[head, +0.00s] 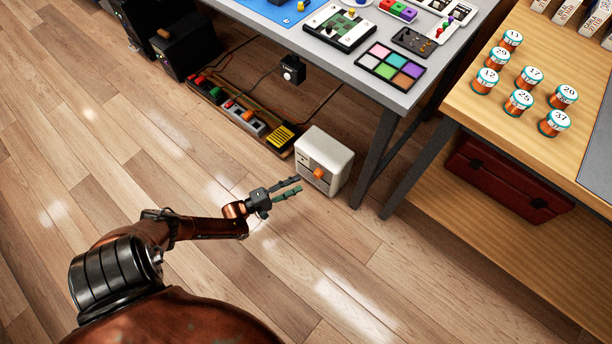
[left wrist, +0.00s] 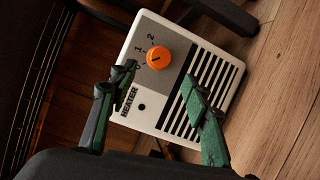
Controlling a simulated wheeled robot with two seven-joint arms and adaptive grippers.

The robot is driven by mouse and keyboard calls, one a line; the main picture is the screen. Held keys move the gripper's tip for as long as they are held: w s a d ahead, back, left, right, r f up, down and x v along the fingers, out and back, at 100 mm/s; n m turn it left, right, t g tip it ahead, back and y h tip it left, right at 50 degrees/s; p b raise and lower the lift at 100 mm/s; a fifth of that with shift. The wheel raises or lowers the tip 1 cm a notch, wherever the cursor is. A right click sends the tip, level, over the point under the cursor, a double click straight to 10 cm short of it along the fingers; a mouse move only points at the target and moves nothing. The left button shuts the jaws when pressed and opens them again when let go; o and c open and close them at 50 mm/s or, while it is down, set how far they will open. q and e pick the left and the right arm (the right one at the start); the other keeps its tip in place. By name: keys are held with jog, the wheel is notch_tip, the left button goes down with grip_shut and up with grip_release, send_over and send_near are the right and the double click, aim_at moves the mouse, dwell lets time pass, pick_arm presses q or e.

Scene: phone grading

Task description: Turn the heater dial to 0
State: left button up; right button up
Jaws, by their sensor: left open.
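The heater (head: 338,150) is a white box on the floor beside the grey table's leg. Its orange dial (head: 319,174) faces my left gripper (head: 300,185). In the left wrist view the heater (left wrist: 137,122) shows a dark slotted grille, the word HEATER and numbers around the orange dial (left wrist: 158,57). I cannot tell for sure which number the dial's mark points to. My left gripper (left wrist: 160,75) is open and empty, its dark green-and-black fingers spread, in front of the heater and apart from the dial. My right gripper is not in view.
A power strip (head: 240,117) with plugs and cables lies behind the heater. Grey table (head: 400,98) legs stand close to its right. A wooden table (head: 470,130) with several pill bottles is further right. The wood floor in front is clear.

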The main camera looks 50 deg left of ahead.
pick_arm(q)
jog(key=shift+s+a, duration=0.2)
jog(key=shift+s, duration=0.8)
jog(key=shift+s+a, duration=0.15)
jog(key=shift+s, duration=0.8)
